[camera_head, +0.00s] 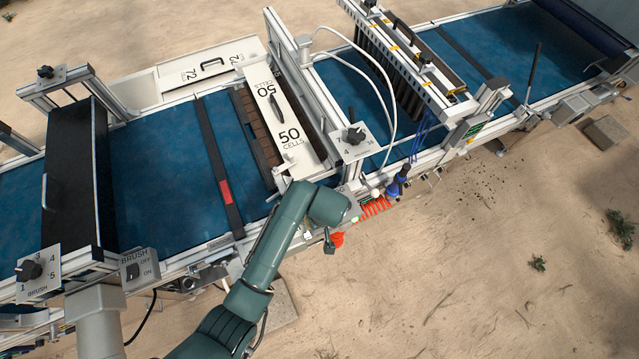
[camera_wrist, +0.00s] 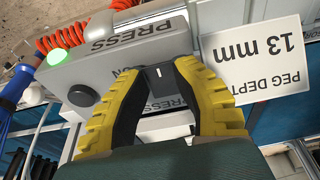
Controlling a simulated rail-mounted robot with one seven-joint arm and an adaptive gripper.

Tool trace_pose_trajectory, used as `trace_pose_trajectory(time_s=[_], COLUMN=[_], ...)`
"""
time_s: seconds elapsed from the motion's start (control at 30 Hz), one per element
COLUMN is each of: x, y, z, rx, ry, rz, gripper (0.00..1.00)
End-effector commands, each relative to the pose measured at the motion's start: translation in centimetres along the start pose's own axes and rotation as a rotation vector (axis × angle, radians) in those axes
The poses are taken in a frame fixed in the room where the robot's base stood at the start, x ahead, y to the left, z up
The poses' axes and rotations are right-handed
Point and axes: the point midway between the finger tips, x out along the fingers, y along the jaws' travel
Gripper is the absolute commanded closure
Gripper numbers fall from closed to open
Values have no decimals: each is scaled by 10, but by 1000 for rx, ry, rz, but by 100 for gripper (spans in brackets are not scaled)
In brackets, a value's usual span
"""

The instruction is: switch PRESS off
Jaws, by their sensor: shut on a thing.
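In the wrist view, a grey control box (camera_wrist: 110,68) carries the word PRESS upside down on its upper part. Its round green lamp (camera_wrist: 61,50) is lit. A black switch piece with a white mark (camera_wrist: 155,76) sits between the yellow-padded fingers of my gripper (camera_wrist: 163,82), which is shut on it. Part of an ON label shows beside the left finger. The fingers hide the rest of the switch face, so its exact position is unclear. In the head view, my arm's end covers the press box and my fingers are hidden.
A white "PEG DEPTH 13 mm" card (camera_wrist: 262,62) stands close to the right finger. A round dark knob (camera_wrist: 81,95) is on the box's left. A coiled orange hose (camera_wrist: 62,36) runs behind. In the head view, a BRUSH switch box (camera_head: 139,270) stands at lower left.

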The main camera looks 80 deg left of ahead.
Motion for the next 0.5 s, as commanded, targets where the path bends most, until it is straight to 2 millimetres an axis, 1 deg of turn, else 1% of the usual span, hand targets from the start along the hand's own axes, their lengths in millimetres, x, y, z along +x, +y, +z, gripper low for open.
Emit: trace_pose_trajectory(time_s=[0.03,0.23,0.37,0.5], x=[-6,0,1,2], y=[-3,-2,-2,-2], z=[-4,-6,-5,-4], rx=[-6,-3,-1,0], ry=[-59,-230,-271,-274], rz=[-8,-6,-4,-4], gripper=[100,100,100,100])
